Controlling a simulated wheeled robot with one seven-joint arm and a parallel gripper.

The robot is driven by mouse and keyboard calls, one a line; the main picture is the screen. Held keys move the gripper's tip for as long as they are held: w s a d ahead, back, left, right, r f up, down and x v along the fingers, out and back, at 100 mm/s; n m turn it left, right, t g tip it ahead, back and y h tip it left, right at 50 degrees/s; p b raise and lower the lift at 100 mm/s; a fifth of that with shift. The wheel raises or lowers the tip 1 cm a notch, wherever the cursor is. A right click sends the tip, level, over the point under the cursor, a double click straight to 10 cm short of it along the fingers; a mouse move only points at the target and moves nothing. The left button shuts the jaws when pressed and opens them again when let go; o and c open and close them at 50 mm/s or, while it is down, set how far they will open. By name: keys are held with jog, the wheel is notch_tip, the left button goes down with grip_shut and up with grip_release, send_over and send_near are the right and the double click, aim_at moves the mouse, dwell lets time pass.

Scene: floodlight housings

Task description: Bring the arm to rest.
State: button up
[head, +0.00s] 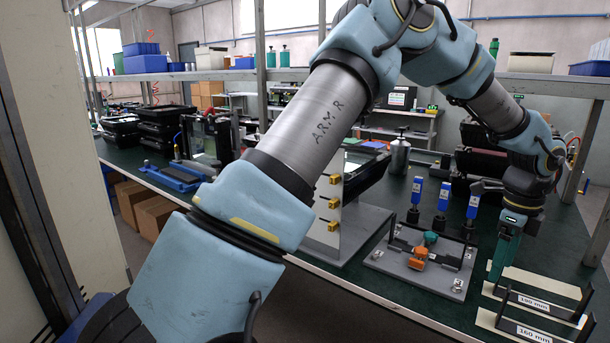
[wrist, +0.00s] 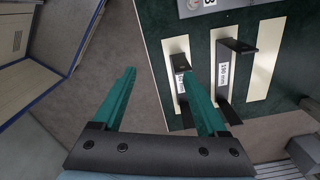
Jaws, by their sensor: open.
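My arm (head: 318,125) rises from the lower left of the head view, bends at the top and comes down on the right. My gripper (head: 497,272) points down beside the front edge of the green bench, near the labelled holders. In the wrist view my gripper (wrist: 159,73) shows two teal fingers spread well apart. Nothing is between them; grey floor shows through the gap. The right finger overlaps the view of a black bracket (wrist: 180,65). I cannot tell whether it touches the bracket.
Black brackets labelled 190 mm (head: 535,283) and 160 mm (head: 522,327) stand on pale strips at the bench's front right. A grey fixture plate (head: 400,275) carries orange and green clamps. Blue-handled tools (head: 442,197) stand behind it. A shelf (head: 190,76) spans above the bench.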

jog(key=w+a+r+n, duration=0.1)
jog(key=w+a+n, duration=0.3)
jog(key=a, duration=0.5)
jog(key=w+a+n, duration=0.3)
jog(key=a+n, duration=0.2)
jog(key=a, duration=0.4)
jog(key=w+a+r+n, duration=0.1)
jog(key=w+a+n, duration=0.3)
jog(key=a, duration=0.6)
jog(key=s+a+n, duration=0.3)
jog(key=a+n, duration=0.4)
jog(key=a, duration=0.3)
jog(key=s+a+n+t, duration=0.1)
jog(key=s+a+n, duration=0.3)
jog(key=a+n, duration=0.4)
jog(key=shift+a+r+t, duration=0.15)
jog(key=shift+a+t, duration=0.15)
jog(key=shift+a, duration=0.95)
jog(key=shift+s, duration=0.1)
